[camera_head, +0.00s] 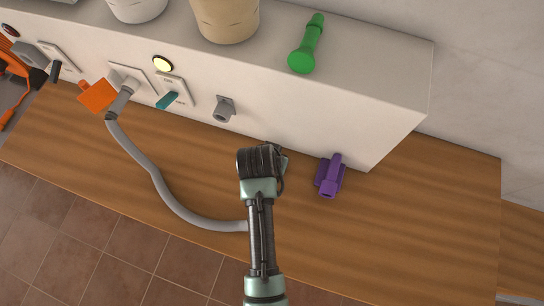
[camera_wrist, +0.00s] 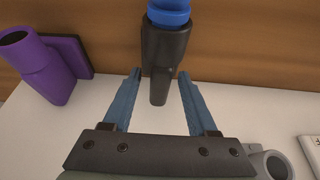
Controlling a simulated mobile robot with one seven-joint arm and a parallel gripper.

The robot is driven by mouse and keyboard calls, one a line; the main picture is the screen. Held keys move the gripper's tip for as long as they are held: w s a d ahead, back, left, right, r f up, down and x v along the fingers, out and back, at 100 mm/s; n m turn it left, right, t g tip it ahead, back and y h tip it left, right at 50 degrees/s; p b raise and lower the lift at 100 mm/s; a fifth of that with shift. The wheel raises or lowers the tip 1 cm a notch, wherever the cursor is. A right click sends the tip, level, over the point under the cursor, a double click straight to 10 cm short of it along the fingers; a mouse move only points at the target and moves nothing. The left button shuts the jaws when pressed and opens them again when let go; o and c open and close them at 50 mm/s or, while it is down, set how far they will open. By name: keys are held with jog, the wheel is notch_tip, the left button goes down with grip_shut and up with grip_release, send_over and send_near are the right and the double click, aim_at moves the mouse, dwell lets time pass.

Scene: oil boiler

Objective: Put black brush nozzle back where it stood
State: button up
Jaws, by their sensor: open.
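The black piece with a blue collar (camera_wrist: 166,55), which looks like the black brush nozzle, shows in the wrist view. Its tapered black end lies between the two blue fingers of my gripper (camera_wrist: 160,73). The fingers are open, with a visible gap on both sides of it. Bristles cannot be made out, and the top of the blue collar is cut off by the frame. In the head view my gripper (camera_head: 264,160) is by the white housing's front, above the wooden bench, and the black piece is hidden behind my wrist.
A purple holder (camera_head: 329,177) is right of my gripper, and a grey holder (camera_head: 224,110) is on the white housing (camera_head: 390,100) to its left. A grey hose (camera_head: 165,190) curves over the wooden bench (camera_head: 420,230).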

jog(key=v, duration=1.2)
dwell(0.4)
